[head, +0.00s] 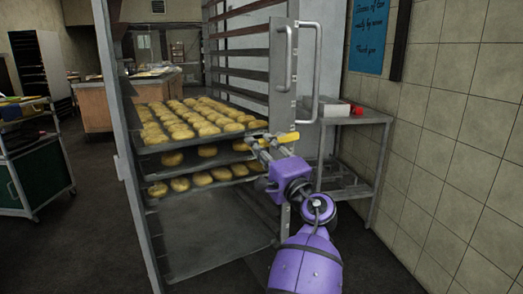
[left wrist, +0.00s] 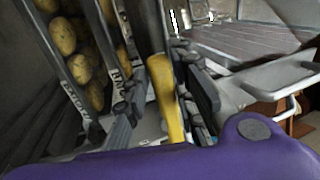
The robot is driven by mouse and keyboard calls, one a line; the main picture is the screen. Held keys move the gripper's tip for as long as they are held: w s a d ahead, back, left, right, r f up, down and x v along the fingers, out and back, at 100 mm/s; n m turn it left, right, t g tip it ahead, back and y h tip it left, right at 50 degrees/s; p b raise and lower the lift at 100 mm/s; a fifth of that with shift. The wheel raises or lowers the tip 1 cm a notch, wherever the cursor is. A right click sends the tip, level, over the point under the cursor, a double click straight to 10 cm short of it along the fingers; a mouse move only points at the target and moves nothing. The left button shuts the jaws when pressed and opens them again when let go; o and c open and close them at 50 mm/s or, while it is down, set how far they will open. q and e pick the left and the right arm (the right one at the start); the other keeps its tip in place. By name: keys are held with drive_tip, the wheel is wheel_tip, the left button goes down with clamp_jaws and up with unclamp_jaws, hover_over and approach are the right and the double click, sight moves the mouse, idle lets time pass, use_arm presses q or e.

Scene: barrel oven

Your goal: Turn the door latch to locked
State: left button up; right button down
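The yellow latch handle (head: 284,138) sits on the front upright of the tall metal rack (head: 282,70) and points roughly sideways, tilted slightly. My left gripper (head: 260,147) is right at the latch, its purple arm reaching up from below. In the left wrist view the yellow latch handle (left wrist: 166,98) lies between the two dark fingers of my left gripper (left wrist: 162,102). The fingers are apart, with a gap showing on the left side of the handle. Whether the right finger touches it I cannot tell. My right gripper is not in view.
Trays of round buns (head: 190,122) fill the rack's middle shelves. A metal side table (head: 350,118) with a white box and a red item stands right of the rack, by the tiled wall (head: 450,130). A green cart (head: 38,165) stands at the left.

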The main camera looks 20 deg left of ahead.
use_arm(q)
clamp_jaws()
drive_tip(key=shift+f, duration=0.1)
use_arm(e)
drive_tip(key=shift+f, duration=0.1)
